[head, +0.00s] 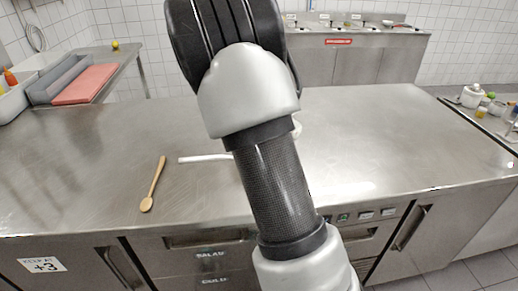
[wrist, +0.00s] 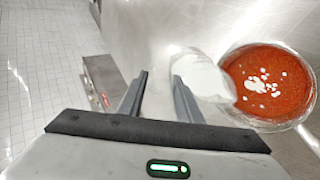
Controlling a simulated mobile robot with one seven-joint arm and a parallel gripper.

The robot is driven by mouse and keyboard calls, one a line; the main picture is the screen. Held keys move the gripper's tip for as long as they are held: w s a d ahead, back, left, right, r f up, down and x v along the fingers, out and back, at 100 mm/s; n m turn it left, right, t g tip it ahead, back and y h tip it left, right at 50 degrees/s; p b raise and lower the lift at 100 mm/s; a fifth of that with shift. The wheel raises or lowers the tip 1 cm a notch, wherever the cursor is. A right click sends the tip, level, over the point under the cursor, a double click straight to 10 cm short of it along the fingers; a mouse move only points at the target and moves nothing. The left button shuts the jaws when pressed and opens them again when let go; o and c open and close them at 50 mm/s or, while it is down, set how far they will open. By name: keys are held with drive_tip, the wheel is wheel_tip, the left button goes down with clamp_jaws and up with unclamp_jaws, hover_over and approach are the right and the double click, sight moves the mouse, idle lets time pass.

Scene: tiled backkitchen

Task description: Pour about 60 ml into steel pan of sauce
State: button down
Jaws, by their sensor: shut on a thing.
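The steel pan (wrist: 306,68) of red sauce (wrist: 288,85) is at the right of the wrist view, with several white patches on the sauce. A white jug (wrist: 203,72) sits beside the right finger of my gripper (wrist: 159,76), its lower right end at the pan's left rim and overlapping it in view. My gripper is shut on the jug; the grasp itself is not clearly seen. I cannot tell whether liquid is flowing. In the head view my arm hides the pan, the jug and my gripper; a pale handle-like bar (head: 205,158) shows left of the arm.
A wooden spoon (head: 153,184) lies on the steel counter (head: 90,160), left of the arm. The counter's right side is clear. A red cutting board (head: 86,84) lies on the back left table. A pot (head: 472,95) stands on the right side surface.

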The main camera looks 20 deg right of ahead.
drive_tip(key=shift+a+f+h+b, duration=0.2)
drive_tip(key=shift+f+h+b, duration=0.1)
drive_tip(key=shift+b, duration=0.3)
drive_tip(key=shift+a+r+h+b, duration=0.4)
drive_tip(key=shift+a+h+b, duration=0.1)
drive_tip(key=shift+b, duration=0.45)
drive_tip(key=shift+r, duration=0.2)
drive_tip(key=shift+a+r+h+b, duration=0.15)
drive_tip(key=shift+a+h+b, duration=0.2)
drive_tip(key=shift+h+b, duration=0.25)
idle(0.7)
drive_tip(key=shift+r, duration=0.1)
